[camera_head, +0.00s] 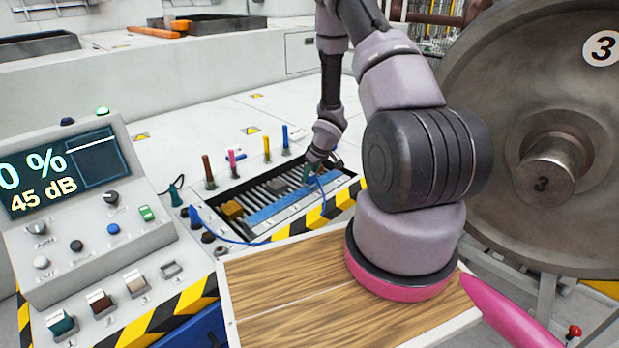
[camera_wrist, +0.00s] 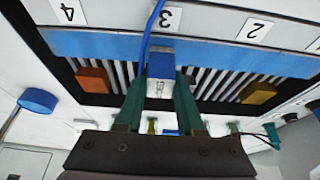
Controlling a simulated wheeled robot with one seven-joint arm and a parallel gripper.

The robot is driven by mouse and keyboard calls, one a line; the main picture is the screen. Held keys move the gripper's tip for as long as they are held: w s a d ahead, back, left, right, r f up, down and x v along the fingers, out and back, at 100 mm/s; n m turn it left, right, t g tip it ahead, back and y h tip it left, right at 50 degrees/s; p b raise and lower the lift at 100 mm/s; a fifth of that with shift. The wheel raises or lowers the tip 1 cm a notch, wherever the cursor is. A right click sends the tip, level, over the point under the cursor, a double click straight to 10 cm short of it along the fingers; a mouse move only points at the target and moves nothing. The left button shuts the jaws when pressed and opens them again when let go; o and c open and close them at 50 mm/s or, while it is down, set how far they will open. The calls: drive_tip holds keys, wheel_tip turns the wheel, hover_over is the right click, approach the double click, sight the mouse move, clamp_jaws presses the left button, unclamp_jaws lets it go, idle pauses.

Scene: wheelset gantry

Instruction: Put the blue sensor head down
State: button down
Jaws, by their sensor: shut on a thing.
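The blue sensor head (camera_wrist: 161,66), a small block with a blue top, a white lower part and a blue cable, is between the two green fingers of my gripper (camera_wrist: 160,88) in the wrist view. The gripper is shut on it, over a recessed ribbed tray (camera_wrist: 290,66) with a blue strip, near the number 3 label. I cannot tell whether the head touches the ribs. In the head view my gripper (camera_head: 312,170) is at the tray's (camera_head: 250,190) far right part, and the head is mostly hidden there.
An orange block (camera_wrist: 95,80) and a yellow block (camera_wrist: 257,93) sit on the ribs either side. Several coloured pegs (camera_head: 267,148) stand behind the tray. A console (camera_head: 85,215) reading 0 % and 45 dB is left. A large wheel (camera_head: 535,120) is right, a wooden board (camera_head: 300,290) in front.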

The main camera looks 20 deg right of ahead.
drive_tip(key=shift+f, duration=0.4)
drive_tip(key=shift+f, duration=0.1)
drive_tip(key=c, duration=0.5)
unclamp_jaws()
